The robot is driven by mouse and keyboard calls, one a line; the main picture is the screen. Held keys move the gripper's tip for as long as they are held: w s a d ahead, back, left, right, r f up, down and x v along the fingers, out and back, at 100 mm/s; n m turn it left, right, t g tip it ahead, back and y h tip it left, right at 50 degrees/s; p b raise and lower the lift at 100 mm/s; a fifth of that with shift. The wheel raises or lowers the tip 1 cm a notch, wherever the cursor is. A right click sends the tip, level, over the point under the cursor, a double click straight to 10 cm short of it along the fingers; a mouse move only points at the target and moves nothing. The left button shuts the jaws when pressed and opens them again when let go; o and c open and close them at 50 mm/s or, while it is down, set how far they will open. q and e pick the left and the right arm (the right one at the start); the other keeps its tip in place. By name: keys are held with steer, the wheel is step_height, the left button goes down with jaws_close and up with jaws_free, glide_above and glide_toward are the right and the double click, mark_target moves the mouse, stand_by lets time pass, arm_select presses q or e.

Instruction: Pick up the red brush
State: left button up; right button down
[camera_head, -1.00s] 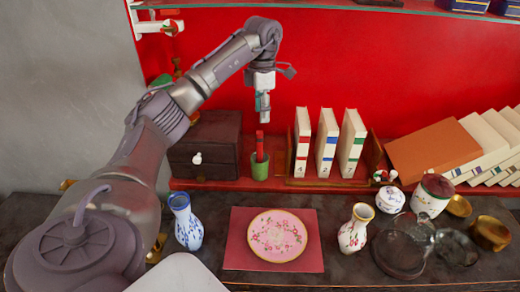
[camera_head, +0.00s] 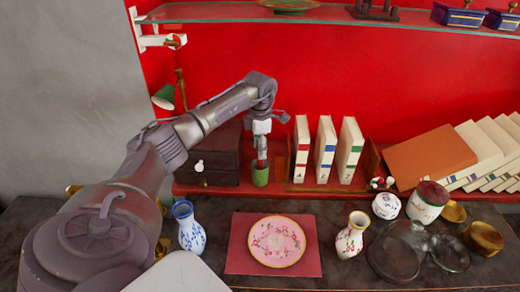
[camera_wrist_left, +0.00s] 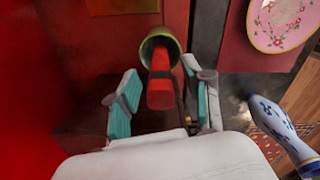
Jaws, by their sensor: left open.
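The red brush (camera_wrist_left: 160,88) stands in a small green cup (camera_head: 260,173) on the red ledge, left of the upright books. In the left wrist view the cup's rim (camera_wrist_left: 150,42) rings the brush's far part. My left gripper (camera_head: 261,150) is directly above the cup, pointing down, and hides most of the brush in the head view. In the left wrist view the open fingers (camera_wrist_left: 164,104) are on either side of the brush, with gaps between them and it. My right gripper is not in view.
Three upright books (camera_head: 325,150) stand close right of the cup, and a dark wooden box (camera_head: 210,160) stands left. In front are a blue-white vase (camera_head: 189,228), a pink plate (camera_head: 276,241) on a red mat (camera_head: 240,225), and a flowered vase (camera_head: 351,238). A glass shelf (camera_head: 330,14) hangs above.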

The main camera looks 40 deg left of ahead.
arm_select(q)
steer(key=shift+c, duration=0.3)
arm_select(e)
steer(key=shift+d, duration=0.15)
arm_select(q)
jaws_close()
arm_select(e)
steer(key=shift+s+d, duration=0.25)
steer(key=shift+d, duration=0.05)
arm_select(q)
steer(key=shift+r, duration=0.1)
